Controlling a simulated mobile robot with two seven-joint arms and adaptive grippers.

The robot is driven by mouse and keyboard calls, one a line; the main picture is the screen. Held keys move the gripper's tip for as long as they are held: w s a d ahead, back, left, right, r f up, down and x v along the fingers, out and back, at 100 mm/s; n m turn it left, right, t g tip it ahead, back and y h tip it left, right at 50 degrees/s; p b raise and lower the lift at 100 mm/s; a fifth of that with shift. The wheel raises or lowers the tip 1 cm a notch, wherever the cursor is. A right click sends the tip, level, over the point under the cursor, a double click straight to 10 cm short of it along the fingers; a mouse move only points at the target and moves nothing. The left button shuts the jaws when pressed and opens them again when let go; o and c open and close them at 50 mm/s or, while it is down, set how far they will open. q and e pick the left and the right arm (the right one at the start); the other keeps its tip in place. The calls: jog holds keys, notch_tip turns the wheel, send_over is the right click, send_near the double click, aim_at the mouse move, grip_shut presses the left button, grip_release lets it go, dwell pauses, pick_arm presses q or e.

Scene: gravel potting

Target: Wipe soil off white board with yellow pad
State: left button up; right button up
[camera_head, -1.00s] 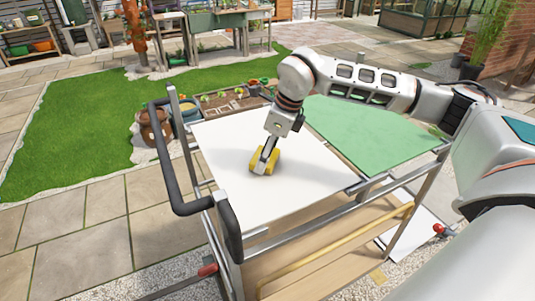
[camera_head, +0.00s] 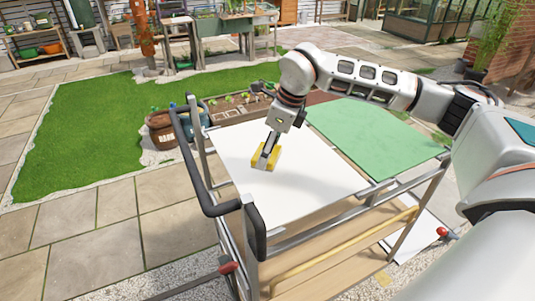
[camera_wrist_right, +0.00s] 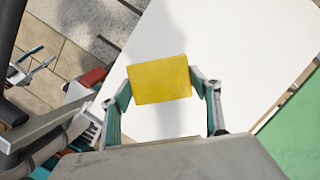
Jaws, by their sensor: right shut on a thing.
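The white board (camera_head: 310,185) lies flat on top of the cart and looks clean where I can see it. The yellow pad (camera_head: 267,156) is held between the fingers of my right gripper (camera_head: 266,160), low over the left part of the board. In the right wrist view the pad (camera_wrist_right: 159,79) sits squarely between both fingers, with the white board (camera_wrist_right: 235,50) behind it. I cannot tell if the pad touches the board. No soil is clear on the visible board; the pad and arm hide part of it. My left gripper is not in view.
A green mat (camera_head: 368,135) lies right of the board on the cart. The dark cart handle (camera_head: 195,170) rises at the left edge. Planters (camera_head: 240,108) stand behind the board. The cart's lower wooden shelf (camera_head: 340,245) is in front.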

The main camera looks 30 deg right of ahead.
jog(key=shift+r, duration=1.5)
